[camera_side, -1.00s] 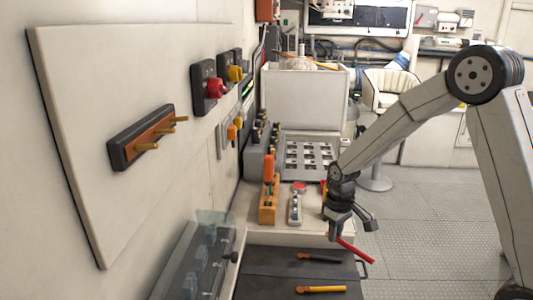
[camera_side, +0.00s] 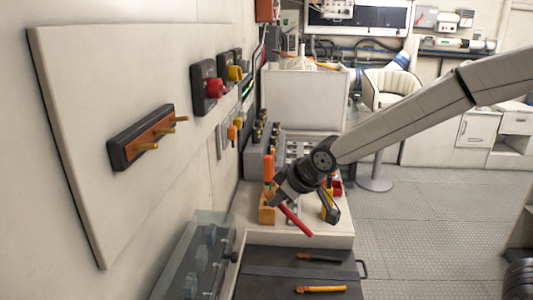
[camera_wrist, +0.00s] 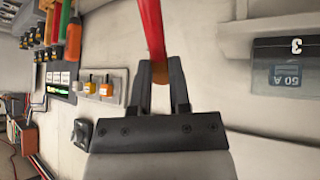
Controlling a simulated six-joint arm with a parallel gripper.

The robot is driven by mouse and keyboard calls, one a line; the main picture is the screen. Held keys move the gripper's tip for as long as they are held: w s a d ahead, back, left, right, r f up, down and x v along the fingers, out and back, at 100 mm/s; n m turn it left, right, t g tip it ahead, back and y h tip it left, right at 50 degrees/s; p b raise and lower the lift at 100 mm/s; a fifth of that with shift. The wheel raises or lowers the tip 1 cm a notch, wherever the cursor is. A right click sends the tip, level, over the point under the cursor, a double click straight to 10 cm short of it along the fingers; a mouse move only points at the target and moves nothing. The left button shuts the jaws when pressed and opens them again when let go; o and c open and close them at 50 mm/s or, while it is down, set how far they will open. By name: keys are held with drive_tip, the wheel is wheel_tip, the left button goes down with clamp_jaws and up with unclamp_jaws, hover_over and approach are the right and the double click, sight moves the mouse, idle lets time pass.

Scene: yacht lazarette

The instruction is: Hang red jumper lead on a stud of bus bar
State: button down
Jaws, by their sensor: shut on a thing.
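The red jumper lead (camera_side: 296,219) is held in my gripper (camera_side: 276,201) and slants down to the right in the side view. In the wrist view the red lead (camera_wrist: 152,30) runs up from between the jaws of my gripper (camera_wrist: 160,78), with a copper-coloured end showing there. My gripper is shut on it. The bus bar (camera_side: 142,139) is a dark block with a copper strip on the wall panel at left, with studs (camera_side: 147,146) sticking out to the right. The studs look bare. My gripper is right of and below the bus bar, well apart from it.
Red and yellow switch knobs (camera_side: 215,88) stick out from the wall right of the bus bar. A clear-covered box (camera_side: 200,255) stands below the panel. An orange-handled tool (camera_side: 268,168) stands behind my gripper.

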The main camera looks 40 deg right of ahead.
drive_tip(key=s+a+r+n+t+y, duration=0.3)
drive_tip(key=a+r+n+t+y, duration=0.15)
drive_tip(key=a+r, duration=0.65)
drive_tip(key=n+y, duration=0.3)
drive_tip(key=y, duration=0.4)
approach(137, 157)
drive_tip(key=v, duration=0.2)
drive_tip(key=shift+r+t, duration=0.2)
drive_tip(key=shift+t, duration=0.05)
drive_tip(key=shift+w+a, duration=0.1)
drive_tip(key=shift+w, duration=0.05)
drive_tip(key=shift+f+x, duration=0.2)
drive_tip(key=shift+x, duration=1.65)
drive_tip(key=shift+f+x, duration=0.2)
drive_tip(key=shift+x, duration=1.7)
drive_tip(key=shift+a, duration=0.15)
drive_tip(key=shift+c, duration=2.4)
unclamp_jaws()
